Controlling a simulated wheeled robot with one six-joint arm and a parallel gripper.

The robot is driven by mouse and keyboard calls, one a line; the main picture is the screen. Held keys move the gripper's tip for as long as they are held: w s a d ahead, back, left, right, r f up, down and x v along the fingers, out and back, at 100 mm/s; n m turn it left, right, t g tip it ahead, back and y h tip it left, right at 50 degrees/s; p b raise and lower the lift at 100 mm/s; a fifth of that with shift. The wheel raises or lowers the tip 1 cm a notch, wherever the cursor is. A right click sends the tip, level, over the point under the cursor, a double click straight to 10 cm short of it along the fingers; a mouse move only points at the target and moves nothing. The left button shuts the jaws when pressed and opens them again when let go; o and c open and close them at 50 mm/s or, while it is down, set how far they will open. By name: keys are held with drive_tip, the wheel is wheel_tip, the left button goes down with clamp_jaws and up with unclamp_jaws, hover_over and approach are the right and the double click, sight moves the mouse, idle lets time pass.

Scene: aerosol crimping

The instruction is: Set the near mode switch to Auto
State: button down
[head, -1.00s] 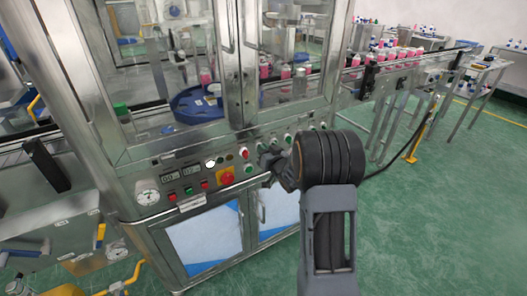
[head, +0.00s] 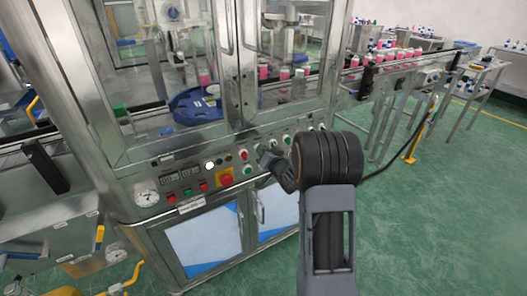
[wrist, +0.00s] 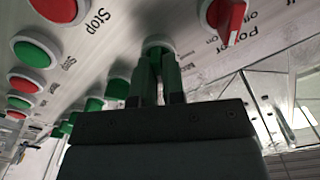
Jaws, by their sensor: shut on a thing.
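My gripper (wrist: 159,70) reaches up to the control panel in the wrist view, its two fingers closed around the handle of a green switch (wrist: 157,43) with a pale round collar. I take this for the near mode switch. The fingers hide most of its handle, and its label and pointing direction cannot be read. In the head view my gripper (head: 266,157) is at the panel front, and the arm and wrist hide the switch there.
A red power selector (wrist: 228,18) sits close to the right of the gripped switch. Red stop buttons (wrist: 57,8) and green buttons (wrist: 37,50) line the left. A red emergency button on a yellow plate (head: 226,178) lies left of my gripper. Open green floor lies right.

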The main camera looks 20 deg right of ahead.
drive_tip(key=c, duration=1.2)
unclamp_jaws()
drive_tip(key=s, duration=0.4)
drive_tip(key=s+d, duration=0.1)
drive_tip(key=s, duration=0.8)
drive_tip(key=shift+s+d, duration=0.3)
drive_tip(key=shift+s, duration=0.1)
